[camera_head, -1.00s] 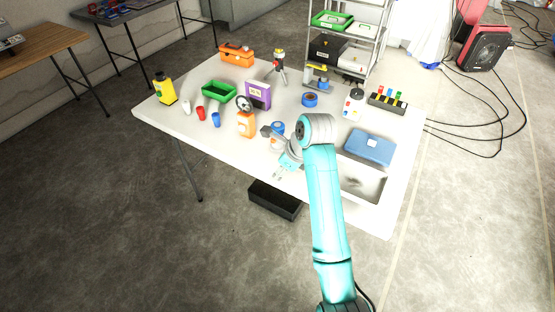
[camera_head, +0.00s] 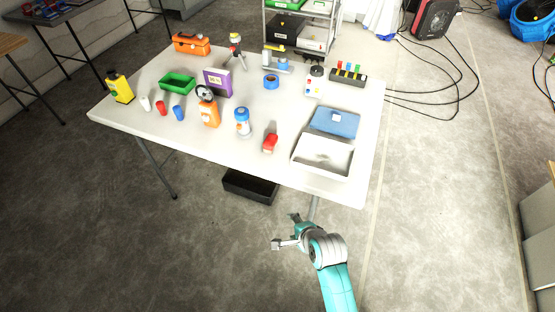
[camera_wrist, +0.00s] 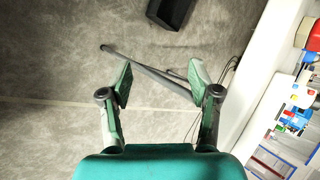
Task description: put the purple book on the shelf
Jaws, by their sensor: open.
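The purple book (camera_head: 218,82) stands upright on the white table (camera_head: 240,145), left of its middle. A dark round thing on an orange bottle stands in front of it and hides a lower part. The metal shelf (camera_head: 334,27) stands behind the table, its top cut off by the frame. My gripper (camera_head: 284,231) is open and empty, out past the table's front edge and far from the book. In the wrist view, my gripper (camera_wrist: 160,80) has its two fingers apart over the grey floor.
An orange bottle (camera_head: 210,116), a blue-capped jar (camera_head: 242,122), a green bin (camera_head: 177,80) and blue tape (camera_head: 271,82) stand around the book. A white tray (camera_head: 322,157) and a blue box (camera_head: 335,122) are at the right. A black bin (camera_head: 250,186) lies on the floor under the table.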

